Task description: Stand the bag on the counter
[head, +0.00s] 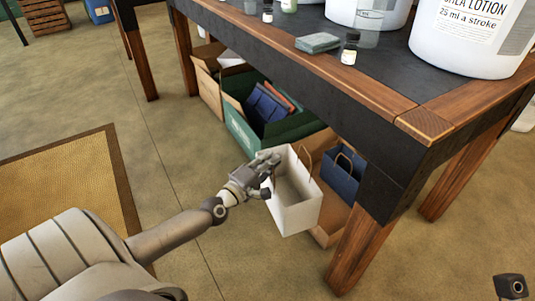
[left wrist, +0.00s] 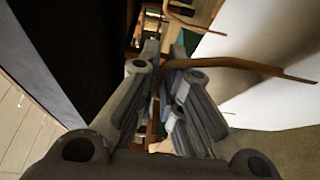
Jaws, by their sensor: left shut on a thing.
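The bag (head: 294,212) is a white paper bag with brown cord handles. It hangs upright and open-topped in front of the counter's underside, well below the counter top. My left gripper (head: 268,168) is shut on it at its upper left edge. In the left wrist view the fingers (left wrist: 165,85) close around a brown handle (left wrist: 235,66), with the bag's white wall (left wrist: 270,75) to the right. The counter (head: 385,88) has a dark top with wooden edging and legs. My right gripper's fingers are not seen.
Under the counter stand a green box (head: 238,128) with folded things, a cardboard box (head: 206,82) and a blue bag (head: 342,175) in a carton. On top are white pump buckets (head: 470,50), a small bottle (head: 349,50) and a green sponge-like block (head: 318,43). Dark top shows bare between them.

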